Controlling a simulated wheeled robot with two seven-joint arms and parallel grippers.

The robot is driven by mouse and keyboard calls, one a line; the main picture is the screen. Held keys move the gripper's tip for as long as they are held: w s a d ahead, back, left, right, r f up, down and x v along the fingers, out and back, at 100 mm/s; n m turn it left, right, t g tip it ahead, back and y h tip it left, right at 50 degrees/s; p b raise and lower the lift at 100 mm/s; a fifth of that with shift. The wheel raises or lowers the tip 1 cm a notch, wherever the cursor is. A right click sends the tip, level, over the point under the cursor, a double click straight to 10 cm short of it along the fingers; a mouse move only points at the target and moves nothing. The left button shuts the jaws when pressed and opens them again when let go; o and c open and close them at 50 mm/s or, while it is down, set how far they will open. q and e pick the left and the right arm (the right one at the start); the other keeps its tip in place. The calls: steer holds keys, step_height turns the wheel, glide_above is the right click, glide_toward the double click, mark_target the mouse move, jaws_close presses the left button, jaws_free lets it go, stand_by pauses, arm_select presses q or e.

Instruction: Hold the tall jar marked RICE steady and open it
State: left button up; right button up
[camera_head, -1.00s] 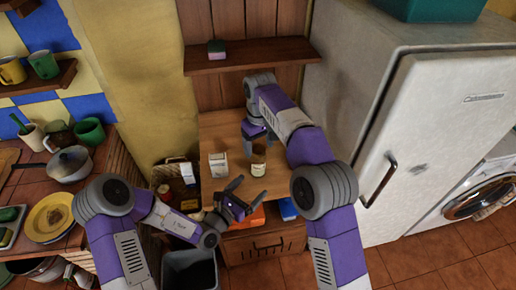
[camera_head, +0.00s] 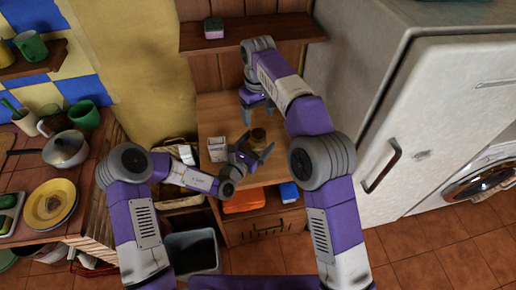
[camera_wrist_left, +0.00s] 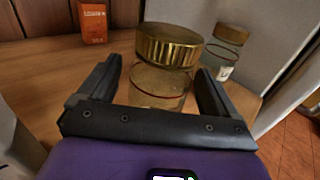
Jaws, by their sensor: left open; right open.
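A glass jar with a gold lid (camera_head: 258,135) stands upright on the small wooden table in the head view. In the left wrist view a glass jar with a gold lid (camera_wrist_left: 160,80) stands between or just beyond my left fingertips; I see no label on its visible side. My left gripper (camera_head: 259,149) is open at the jar's near side; its two fingers (camera_wrist_left: 160,92) flank the jar. A second gold-lidded jar (camera_wrist_left: 222,52) stands behind to the right, with a label too small to read. My right gripper (camera_head: 257,117) is open, pointing down behind the jar. I cannot read RICE anywhere.
A white box (camera_head: 217,148) stands left of the jar on the table (camera_head: 213,108). An orange-red box (camera_wrist_left: 94,22) stands at the back left. The refrigerator (camera_head: 410,130) bounds the right side. A wooden shelf (camera_head: 260,34) hangs above the table.

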mark_target(258, 133)
arm_select(q)
jaws_close()
arm_select(e)
steer(key=m, duration=0.3)
steer(key=f+m, duration=0.1)
steer(key=shift+s+a+f, duration=0.1)
steer(key=shift+s+a, duration=0.05)
steer(key=shift+a, duration=0.1)
steer(key=m, duration=0.5)
steer(key=shift+s+f+g, duration=0.1)
steer(key=shift+g, duration=0.2)
steer(key=m, duration=0.4)
steer(key=shift+r+m, duration=0.25)
steer(key=shift+m, duration=0.15)
steer(key=m, duration=0.4)
steer(key=shift+w+d+r, duration=0.25)
steer(key=shift+w+r, duration=0.05)
steer(key=shift+r, duration=0.05)
steer(key=shift+f, duration=0.3)
step_height(258, 133, down, 7)
steer(key=shift+f, duration=0.15)
steer(key=shift+c, duration=0.3)
